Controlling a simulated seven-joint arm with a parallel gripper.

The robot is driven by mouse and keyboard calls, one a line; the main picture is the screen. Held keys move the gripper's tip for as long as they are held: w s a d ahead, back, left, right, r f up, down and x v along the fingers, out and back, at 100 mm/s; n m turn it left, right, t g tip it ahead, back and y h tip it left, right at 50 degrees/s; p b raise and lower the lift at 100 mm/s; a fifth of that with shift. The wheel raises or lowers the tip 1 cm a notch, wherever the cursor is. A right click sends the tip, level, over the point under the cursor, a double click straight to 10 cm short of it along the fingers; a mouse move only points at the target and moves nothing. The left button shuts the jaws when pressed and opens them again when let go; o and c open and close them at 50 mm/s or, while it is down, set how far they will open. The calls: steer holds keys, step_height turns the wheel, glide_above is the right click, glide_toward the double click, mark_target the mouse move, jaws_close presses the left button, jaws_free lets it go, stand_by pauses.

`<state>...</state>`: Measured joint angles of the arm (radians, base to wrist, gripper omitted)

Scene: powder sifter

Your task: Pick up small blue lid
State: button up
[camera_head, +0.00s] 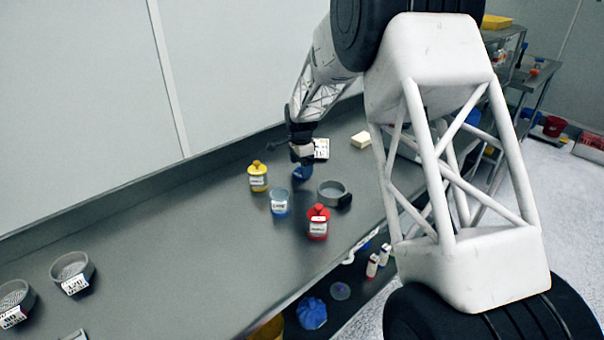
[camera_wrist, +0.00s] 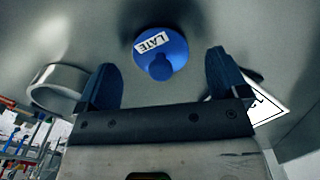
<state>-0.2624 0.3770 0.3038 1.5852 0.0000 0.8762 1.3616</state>
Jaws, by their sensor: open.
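The small blue lid (camera_wrist: 160,52) lies on the grey bench, with a knob on top and a white label with dark letters.
A labelled card (camera_head: 321,149) lies behind. The bench's left middle (camera_head: 170,230) is clear.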

steer(key=shift+f, duration=1.1)
steer(key=c, duration=1)
